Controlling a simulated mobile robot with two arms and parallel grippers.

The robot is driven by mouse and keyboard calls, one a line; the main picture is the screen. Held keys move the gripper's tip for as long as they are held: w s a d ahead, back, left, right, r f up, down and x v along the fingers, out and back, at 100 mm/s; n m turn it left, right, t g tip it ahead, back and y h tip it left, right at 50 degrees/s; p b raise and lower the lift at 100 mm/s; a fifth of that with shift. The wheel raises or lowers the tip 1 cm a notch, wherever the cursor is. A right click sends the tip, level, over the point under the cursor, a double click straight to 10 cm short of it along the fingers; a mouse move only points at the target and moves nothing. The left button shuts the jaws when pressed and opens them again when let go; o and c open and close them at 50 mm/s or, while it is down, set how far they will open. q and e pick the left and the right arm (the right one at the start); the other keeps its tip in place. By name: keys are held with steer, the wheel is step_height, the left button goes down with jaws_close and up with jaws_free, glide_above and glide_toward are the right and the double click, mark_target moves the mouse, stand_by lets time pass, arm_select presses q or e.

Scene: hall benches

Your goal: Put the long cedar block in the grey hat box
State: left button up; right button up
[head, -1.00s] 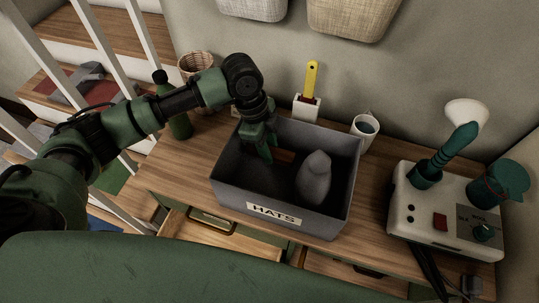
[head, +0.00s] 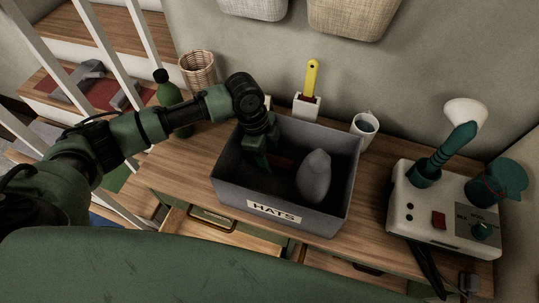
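The grey hat box (head: 232,188), labelled HATS, stands open on the wooden bench top. My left gripper (head: 258,163) reaches down into its left half, with the fingers below the rim. The long cedar block (head: 283,162) shows as a dim reddish-brown strip to the right of the fingers, inside the box. The gripper appears shut on its left end, which the fingers hide. I cannot tell whether the block touches the box floor. My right gripper is not in view.
A grey rounded object (head: 314,176) stands in the box's right half. A white mug (head: 364,127), yellow-handled brush (head: 311,82), green bottle (head: 170,92) and wicker basket (head: 197,70) stand around the box. A cream machine (head: 437,217) stands at right. An open drawer (head: 230,238) juts out in front.

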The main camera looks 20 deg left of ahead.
arm_select(q)
steer(key=b+v, duration=0.2)
steer(key=v, duration=1)
steer(key=shift+r, duration=0.2)
